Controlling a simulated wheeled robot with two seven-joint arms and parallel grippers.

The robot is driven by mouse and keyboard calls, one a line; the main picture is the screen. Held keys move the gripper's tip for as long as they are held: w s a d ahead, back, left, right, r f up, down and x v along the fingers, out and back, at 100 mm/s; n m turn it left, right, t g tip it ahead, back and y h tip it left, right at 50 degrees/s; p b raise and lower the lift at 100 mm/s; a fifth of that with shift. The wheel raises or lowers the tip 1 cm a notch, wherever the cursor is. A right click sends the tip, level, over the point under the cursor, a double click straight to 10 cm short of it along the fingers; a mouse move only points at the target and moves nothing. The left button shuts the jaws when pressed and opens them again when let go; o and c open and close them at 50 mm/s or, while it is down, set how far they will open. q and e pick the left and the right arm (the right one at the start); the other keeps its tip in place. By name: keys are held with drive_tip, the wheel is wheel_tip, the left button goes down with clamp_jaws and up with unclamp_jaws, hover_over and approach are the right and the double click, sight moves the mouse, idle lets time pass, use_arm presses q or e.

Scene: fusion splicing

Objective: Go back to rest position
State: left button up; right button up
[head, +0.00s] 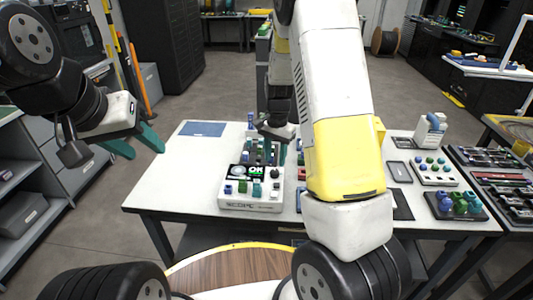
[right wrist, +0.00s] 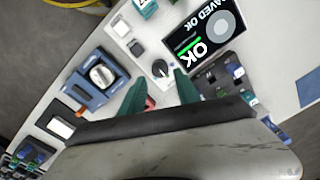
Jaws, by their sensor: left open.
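My left gripper (head: 138,148) is in the air at the left, off the table's left edge, with its teal fingers apart and nothing between them. My right gripper (head: 284,148) is over the table, just behind and right of the white splicer (head: 250,205). My right arm hides part of that area. In the right wrist view my right gripper's teal fingers (right wrist: 159,80) are apart, with no held thing visible between them. The splicer's screen (right wrist: 205,38) reads OK there, with a black knob beside it.
The white table (head: 165,180) has a blue mat (head: 202,129) at its back left. A blue device (right wrist: 95,78) sits beside the splicer. Trays with coloured parts (head: 455,204) stand at the right. The floor left of the table is clear near its edge.

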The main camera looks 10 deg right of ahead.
drive_tip(key=shift+r, duration=1.1)
drive_tip(key=shift+r, duration=0.2)
drive_tip(key=s+a+r+n+t+y, duration=0.2)
drive_tip(key=s+r+n+t, duration=0.4)
drive_tip(key=s+r, duration=1.5)
drive_tip(key=s+n, duration=0.3)
drive_tip(key=shift+r, duration=0.4)
